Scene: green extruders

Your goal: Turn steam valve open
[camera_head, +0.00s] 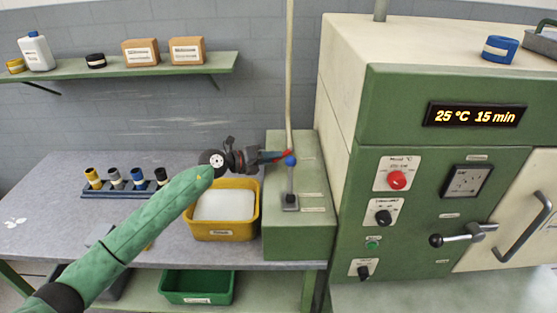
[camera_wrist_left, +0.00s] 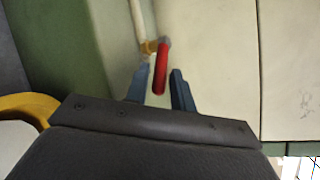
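The steam valve's red lever (camera_head: 273,156) is beside the thin vertical pipe (camera_head: 290,80), above the green block at the left of the machine. The left wrist view shows the red lever (camera_wrist_left: 160,68) and a brass-coloured fitting (camera_wrist_left: 150,47) on the pale pipe. My left gripper (camera_head: 262,157) reaches the lever from the left. Its two blue fingers (camera_wrist_left: 160,80) are apart, with the lever between them and a gap visible on each side. I cannot tell whether either finger touches it. A small blue part (camera_head: 291,160) shows at the pipe. My right gripper is not in view.
A yellow bin (camera_head: 221,232) with white contents stands below my left gripper. A rack of several small cups (camera_head: 125,190) is on the grey table. The green machine (camera_head: 440,95) with knobs and a door handle fills the right. A shelf (camera_head: 130,70) is above left.

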